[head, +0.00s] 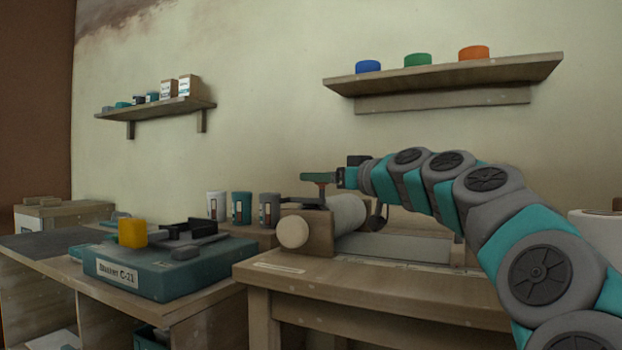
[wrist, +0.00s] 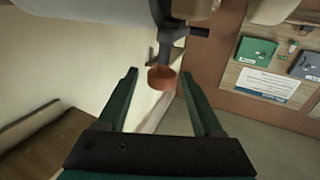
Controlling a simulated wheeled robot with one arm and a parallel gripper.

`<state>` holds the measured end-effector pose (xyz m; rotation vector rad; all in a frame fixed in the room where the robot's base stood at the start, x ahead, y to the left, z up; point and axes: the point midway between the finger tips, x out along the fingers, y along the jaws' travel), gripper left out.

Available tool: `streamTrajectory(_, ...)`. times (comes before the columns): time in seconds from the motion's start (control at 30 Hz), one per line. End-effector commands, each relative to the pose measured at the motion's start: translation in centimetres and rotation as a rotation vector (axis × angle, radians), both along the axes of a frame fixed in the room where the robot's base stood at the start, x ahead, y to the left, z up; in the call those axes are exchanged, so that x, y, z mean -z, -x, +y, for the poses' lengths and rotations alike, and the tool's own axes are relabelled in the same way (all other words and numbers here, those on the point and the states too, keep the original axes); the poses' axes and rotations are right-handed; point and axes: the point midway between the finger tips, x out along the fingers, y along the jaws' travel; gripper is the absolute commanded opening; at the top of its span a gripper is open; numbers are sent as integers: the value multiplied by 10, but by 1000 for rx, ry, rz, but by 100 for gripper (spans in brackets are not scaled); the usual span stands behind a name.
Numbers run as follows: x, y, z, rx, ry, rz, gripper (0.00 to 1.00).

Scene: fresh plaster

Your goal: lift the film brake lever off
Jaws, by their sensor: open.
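My gripper (head: 318,178) is at the left end of my arm, above the left end of a white film roll (head: 350,212) on a wooden stand. In the wrist view its two fingers (wrist: 160,74) are apart with nothing gripped. A dark lever (wrist: 168,40) with a copper-coloured round end (wrist: 162,79) appears between the fingertips; it seems to be the film brake lever. I cannot tell how deep it sits between them.
The roll stands on a wooden bench (head: 360,278). Several cups (head: 242,208) stand behind, to the left. A teal case (head: 165,268) with a yellow block (head: 132,233) is on the left counter. A wall shelf (head: 445,80) with three coloured lids hangs above my arm.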

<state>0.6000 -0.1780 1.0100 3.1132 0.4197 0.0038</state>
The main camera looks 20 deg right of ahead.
Motion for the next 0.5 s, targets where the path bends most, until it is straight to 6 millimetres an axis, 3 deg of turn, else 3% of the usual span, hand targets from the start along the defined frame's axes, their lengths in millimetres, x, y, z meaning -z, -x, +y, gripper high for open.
streamTrajectory(0.2,2,-25,7,-2,0,4,68)
streamTrajectory(0.5,1,-32,10,-2,0,3,68)
